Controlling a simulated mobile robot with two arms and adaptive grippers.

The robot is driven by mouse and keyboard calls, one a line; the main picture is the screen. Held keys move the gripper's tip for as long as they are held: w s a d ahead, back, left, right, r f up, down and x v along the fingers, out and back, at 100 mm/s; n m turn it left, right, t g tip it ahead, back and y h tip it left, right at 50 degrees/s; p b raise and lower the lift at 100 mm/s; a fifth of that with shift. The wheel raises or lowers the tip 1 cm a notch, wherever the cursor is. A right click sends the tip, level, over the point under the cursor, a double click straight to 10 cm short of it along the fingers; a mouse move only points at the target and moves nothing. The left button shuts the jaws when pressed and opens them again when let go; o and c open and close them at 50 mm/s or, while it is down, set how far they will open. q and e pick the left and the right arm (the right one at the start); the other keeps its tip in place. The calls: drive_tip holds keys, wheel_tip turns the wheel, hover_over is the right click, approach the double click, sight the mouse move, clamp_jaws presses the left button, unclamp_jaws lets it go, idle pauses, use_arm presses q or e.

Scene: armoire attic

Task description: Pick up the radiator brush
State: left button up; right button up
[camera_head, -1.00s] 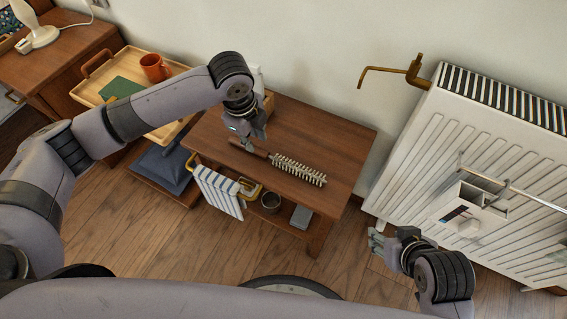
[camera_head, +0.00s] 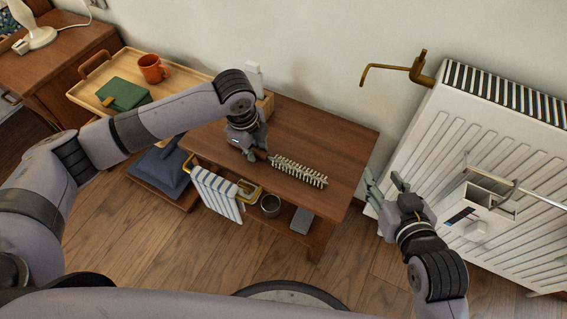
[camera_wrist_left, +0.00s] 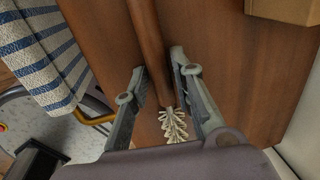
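The radiator brush (camera_head: 300,172) lies on the brown wooden table, its pale bristles pointing right and its dark wooden handle to the left. My left gripper (camera_head: 253,156) is low over the table at the handle. In the left wrist view, the handle (camera_wrist_left: 148,40) runs between the two fingers of my left gripper (camera_wrist_left: 159,62), with the bristles (camera_wrist_left: 173,126) nearer the wrist. The fingers look open, one on each side, with narrow gaps; contact is unclear. My right gripper (camera_head: 383,178) is open and empty, between the table and the radiator.
The table top (camera_head: 335,135) is clear right of the brush. A striped towel (camera_head: 217,192) hangs at its front. A tray (camera_head: 88,97) with an orange mug (camera_head: 152,69) and green box (camera_head: 124,94) stands left. A white radiator (camera_head: 440,150) stands right.

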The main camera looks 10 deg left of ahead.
use_arm(q)
drive_tip(key=shift+c, duration=0.4)
clamp_jaws()
drive_tip(key=shift+r, duration=0.1)
